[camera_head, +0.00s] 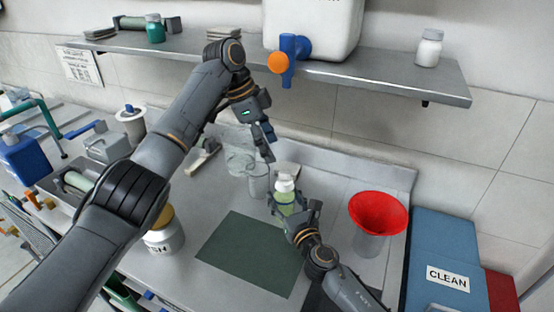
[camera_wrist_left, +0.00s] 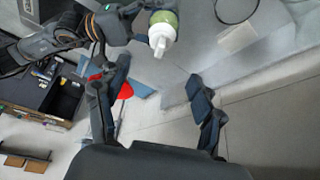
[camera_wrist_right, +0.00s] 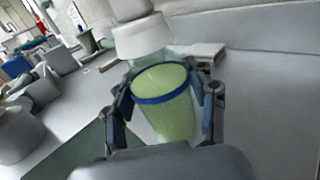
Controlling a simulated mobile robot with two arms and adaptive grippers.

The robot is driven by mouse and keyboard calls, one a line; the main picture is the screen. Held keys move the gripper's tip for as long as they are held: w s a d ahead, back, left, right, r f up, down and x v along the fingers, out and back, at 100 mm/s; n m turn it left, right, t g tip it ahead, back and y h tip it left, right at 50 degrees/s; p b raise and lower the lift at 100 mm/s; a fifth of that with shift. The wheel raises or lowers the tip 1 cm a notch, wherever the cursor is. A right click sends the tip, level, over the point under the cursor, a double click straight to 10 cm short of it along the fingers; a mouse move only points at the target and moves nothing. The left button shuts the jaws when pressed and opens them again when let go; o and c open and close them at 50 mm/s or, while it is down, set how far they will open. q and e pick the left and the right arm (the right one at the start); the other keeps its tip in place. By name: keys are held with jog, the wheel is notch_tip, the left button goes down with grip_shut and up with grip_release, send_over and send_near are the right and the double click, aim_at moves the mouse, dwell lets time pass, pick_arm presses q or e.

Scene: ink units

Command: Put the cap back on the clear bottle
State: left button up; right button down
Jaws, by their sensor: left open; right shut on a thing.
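The clear bottle (camera_head: 285,203) holds green liquid and stands about upright in the head view, behind the green mat. My right gripper (camera_head: 294,212) is shut around its body; in the right wrist view its fingers lie on both sides of the bottle (camera_wrist_right: 172,112). A white cap (camera_head: 284,183) with a narrow tip sits at the bottle's top; it also shows in the left wrist view (camera_wrist_left: 161,36) and the right wrist view (camera_wrist_right: 142,38). I cannot tell whether it is tight. My left gripper (camera_head: 267,144) is open and empty, above and left of the bottle, apart from the cap.
Glass beakers (camera_head: 240,163) stand left of the bottle. A red funnel (camera_head: 378,211) sits in a clear vessel at right, near a blue CLEAN bin (camera_head: 442,250). The green mat (camera_head: 250,253) is bare. Above hangs a shelf (camera_head: 390,72) with a white tank (camera_head: 325,30) and blue tap.

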dwell(0.3)
jog(key=shift+c, duration=1.8)
grip_release()
jog(key=v, duration=1.2)
jog(key=shift+d, duration=0.1)
jog(key=shift+f, duration=0.1)
